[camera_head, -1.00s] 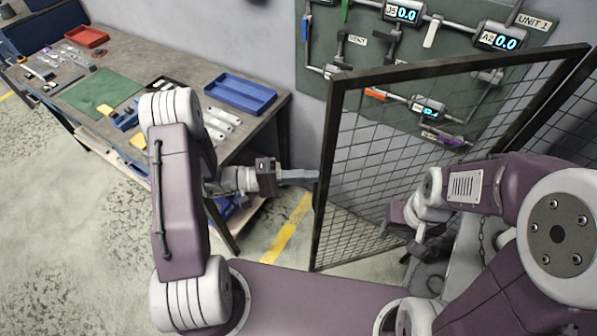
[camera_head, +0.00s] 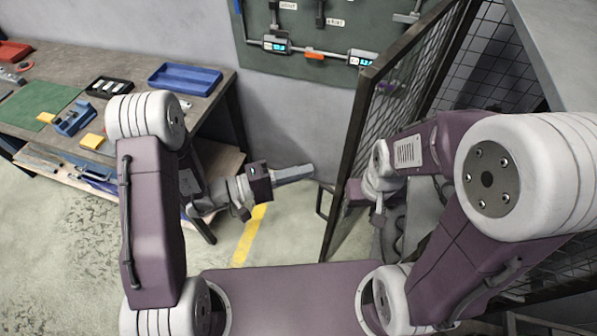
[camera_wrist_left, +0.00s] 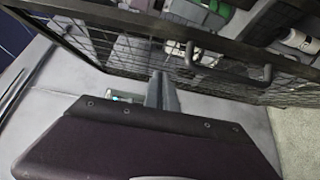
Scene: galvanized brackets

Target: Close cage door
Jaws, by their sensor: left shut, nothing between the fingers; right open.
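The cage door (camera_head: 353,135) is a dark metal frame with wire mesh. It stands ajar in the head view, seen nearly edge-on. Its handle (camera_head: 321,203) sticks out on the left side of the frame; a handle also shows in the left wrist view (camera_wrist_left: 214,68). My left gripper (camera_head: 312,170) is shut and empty, just left of the door's edge, with its fingers pointing at it. In the left wrist view its fingers (camera_wrist_left: 161,92) lie close to the mesh; contact cannot be told.
A workbench (camera_head: 215,95) with a blue tray (camera_head: 185,77) and tools stands at the left. A green tool board (camera_head: 300,38) hangs on the back wall. Cage mesh (camera_head: 490,70) and a grey surface (camera_head: 565,45) are at the right. Floor near the yellow line (camera_head: 250,232) is clear.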

